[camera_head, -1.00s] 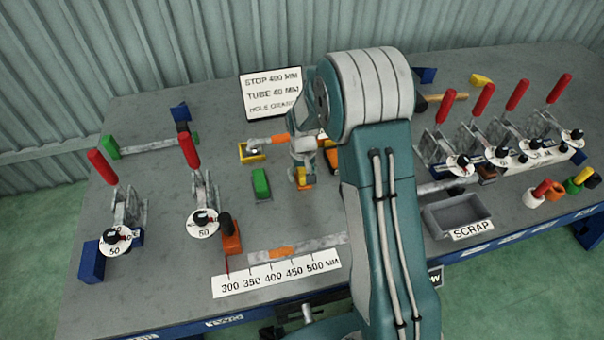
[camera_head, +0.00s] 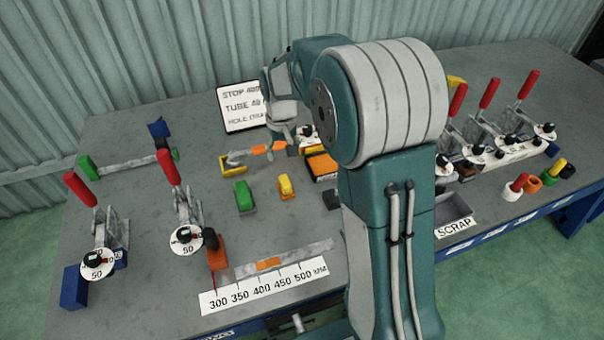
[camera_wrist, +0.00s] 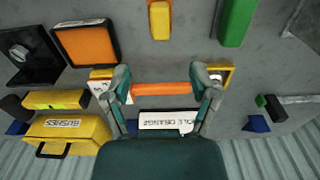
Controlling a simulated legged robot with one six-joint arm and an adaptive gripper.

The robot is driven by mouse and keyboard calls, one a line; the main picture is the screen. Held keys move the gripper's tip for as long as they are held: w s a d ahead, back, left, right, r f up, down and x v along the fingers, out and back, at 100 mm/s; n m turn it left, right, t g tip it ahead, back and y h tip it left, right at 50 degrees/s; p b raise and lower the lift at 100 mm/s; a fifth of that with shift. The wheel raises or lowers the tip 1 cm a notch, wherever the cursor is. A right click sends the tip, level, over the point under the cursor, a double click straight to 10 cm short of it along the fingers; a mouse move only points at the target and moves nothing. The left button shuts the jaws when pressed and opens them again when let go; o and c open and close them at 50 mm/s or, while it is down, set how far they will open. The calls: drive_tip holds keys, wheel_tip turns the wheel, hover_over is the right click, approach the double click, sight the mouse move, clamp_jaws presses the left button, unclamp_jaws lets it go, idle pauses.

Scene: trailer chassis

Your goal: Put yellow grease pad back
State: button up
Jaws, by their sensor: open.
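The yellow grease pad (camera_head: 286,186) sits on the bench, just right of a green pad (camera_head: 244,196), with a clear gap between them. In the wrist view, the yellow pad (camera_wrist: 159,20) is at the top middle and the green pad (camera_wrist: 236,20) is to its right. My gripper (camera_wrist: 162,76) is open, and nothing is held between its fingers. It is apart from the yellow pad, on the back side of it. In the wrist view an orange-banded tube (camera_wrist: 165,89) shows between the fingers, resting on yellow supports. In the head view the gripper is partly hidden by my arm.
An orange pad in a black frame (camera_head: 322,166) lies right of the yellow pad. A sign (camera_head: 240,108) stands behind. Red-handled clamps (camera_head: 182,215) are at left, a ruler (camera_head: 262,288) in front. A yellow case (camera_wrist: 65,140) shows in the wrist view.

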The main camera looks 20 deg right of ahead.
drive_tip(key=s+r+t, duration=0.3)
drive_tip(key=s+r, duration=0.9)
drive_tip(key=s+r+t, duration=0.1)
drive_tip(key=s+t, duration=0.1)
drive_tip(key=s, duration=1.2)
drive_tip(key=shift+s+r, duration=0.25)
drive_tip(key=shift+r, duration=0.05)
